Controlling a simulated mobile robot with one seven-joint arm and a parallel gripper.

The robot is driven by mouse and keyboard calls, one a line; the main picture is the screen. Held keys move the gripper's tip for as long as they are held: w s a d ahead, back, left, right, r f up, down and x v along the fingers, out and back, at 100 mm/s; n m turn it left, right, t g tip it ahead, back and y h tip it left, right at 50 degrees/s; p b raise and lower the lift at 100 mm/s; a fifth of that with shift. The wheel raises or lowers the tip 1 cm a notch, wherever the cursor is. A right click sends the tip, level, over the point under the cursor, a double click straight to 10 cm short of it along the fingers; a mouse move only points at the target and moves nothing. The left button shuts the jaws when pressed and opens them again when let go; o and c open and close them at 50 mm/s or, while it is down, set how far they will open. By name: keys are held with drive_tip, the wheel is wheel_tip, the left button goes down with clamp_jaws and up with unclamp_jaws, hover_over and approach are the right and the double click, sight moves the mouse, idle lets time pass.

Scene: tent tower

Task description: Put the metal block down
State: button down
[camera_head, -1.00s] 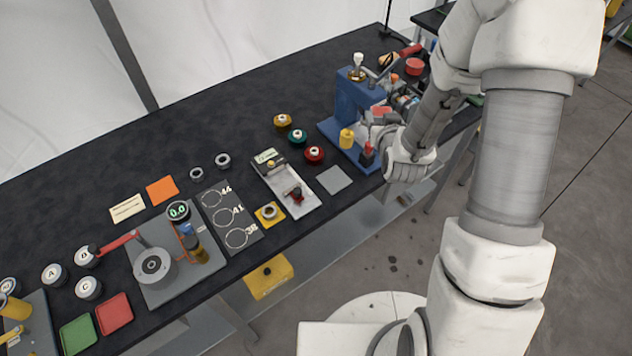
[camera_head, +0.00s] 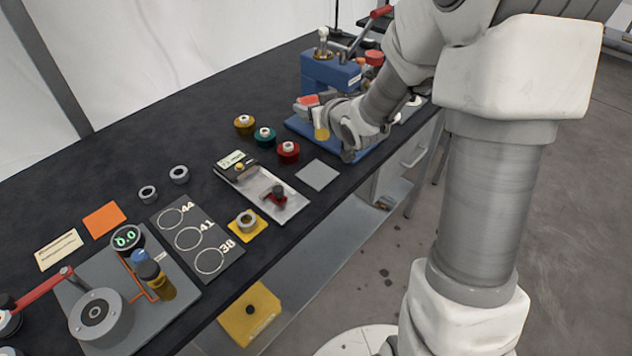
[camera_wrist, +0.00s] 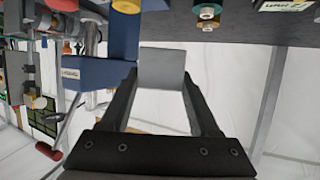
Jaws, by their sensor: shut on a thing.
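A plain grey metal block (camera_wrist: 163,66) sits between the fingertips of my gripper (camera_wrist: 161,82) in the wrist view. The fingers are shut on its two sides. In the head view my wrist is in front of the blue press (camera_head: 328,68), above its base plate, and I cannot make out the block there. The blue press also shows left of the block in the wrist view (camera_wrist: 95,72). A flat grey square pad (camera_head: 317,174) lies bare on the table, below and left of my wrist in the head view.
Yellow, teal and red spools (camera_head: 288,151) stand left of the press on the black table (camera_head: 190,110). A silver tray fixture (camera_head: 262,190), a yellow pad with a ring (camera_head: 247,222) and a dial station (camera_head: 120,290) lie farther left.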

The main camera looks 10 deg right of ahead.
drive_tip(key=n+y+b, duration=0.1)
drive_tip(key=n+g+y+b, duration=0.3)
drive_tip(key=n+y+b, duration=0.1)
drive_tip(key=b, duration=0.3)
hover_over(322, 177)
wheel_tip(322, 177, down, 8)
drive_tip(key=shift+r, duration=0.1)
drive_tip(key=shift+t, duration=0.3)
drive_tip(key=shift+f+b, duration=1.05)
drive_tip(key=shift+f, duration=1.2)
drive_tip(key=shift+f, duration=0.2)
drive_tip(key=shift+c, duration=0.6)
unclamp_jaws()
